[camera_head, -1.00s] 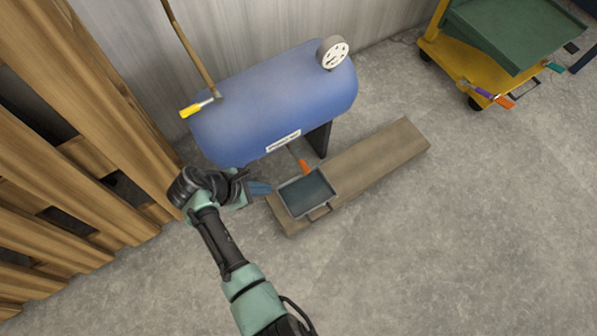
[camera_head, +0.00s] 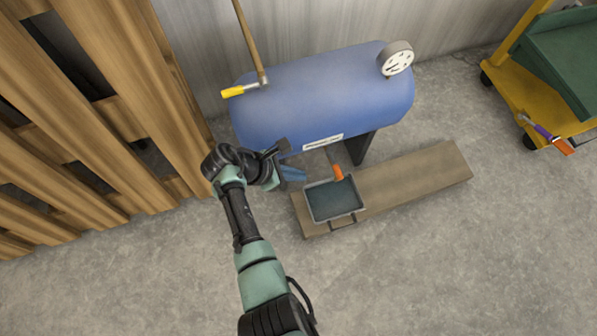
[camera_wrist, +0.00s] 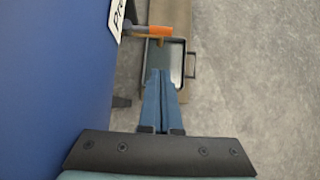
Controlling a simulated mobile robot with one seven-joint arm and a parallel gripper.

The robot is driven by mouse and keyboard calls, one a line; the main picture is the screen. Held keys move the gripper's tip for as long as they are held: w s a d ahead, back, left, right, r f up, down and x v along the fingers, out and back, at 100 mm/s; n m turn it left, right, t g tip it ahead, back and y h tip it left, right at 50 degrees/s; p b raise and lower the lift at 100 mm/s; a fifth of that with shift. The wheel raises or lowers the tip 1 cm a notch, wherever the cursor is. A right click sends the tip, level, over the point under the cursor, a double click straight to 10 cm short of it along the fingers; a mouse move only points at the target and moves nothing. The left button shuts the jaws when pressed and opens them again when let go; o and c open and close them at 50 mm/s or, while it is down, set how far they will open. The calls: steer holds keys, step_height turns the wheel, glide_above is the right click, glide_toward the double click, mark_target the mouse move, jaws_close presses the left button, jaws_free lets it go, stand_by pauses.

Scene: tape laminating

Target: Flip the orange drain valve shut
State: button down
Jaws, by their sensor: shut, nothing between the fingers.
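The orange drain valve handle (camera_head: 337,172) sits under the blue tank (camera_head: 325,95), just above the back edge of a grey tray (camera_head: 333,201). In the wrist view the orange handle (camera_wrist: 159,31) lies beyond the fingertips, at the end of a short pipe from the tank side, over the tray (camera_wrist: 177,65). My gripper (camera_head: 303,174) is shut and empty, to the left of the handle and apart from it. In the wrist view its blue fingers (camera_wrist: 160,76) are together and point toward the tray and valve.
The tray rests on a wooden plank (camera_head: 415,182) on the concrete floor. A yellow-handled valve (camera_head: 234,91) and a gauge (camera_head: 396,58) are on the tank. Wooden slats (camera_head: 130,90) stand close at left. A yellow cart (camera_head: 520,95) is at right. The floor in front is clear.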

mark_target(338, 174)
steer(key=w+d+f+b, duration=0.3)
steer(key=d+f+b, duration=0.3)
steer(key=d, duration=0.1)
steer(key=shift+d, duration=0.35)
steer(key=shift+s, duration=0.1)
steer(key=shift+d+r+n+p, duration=0.25)
steer(key=shift+n+p, duration=0.05)
steer(key=shift+p, duration=0.7)
steer(key=shift+s+d+r+n+t+y+p, duration=0.1)
steer(key=shift+d+n+t+y+p, duration=0.35)
steer(key=shift+p, duration=0.75)
steer(key=shift+d+n+t+p, duration=0.25)
steer(key=shift+n+t+p, duration=0.1)
steer(key=shift+n+p, duration=0.3)
steer(key=shift+f, duration=0.35)
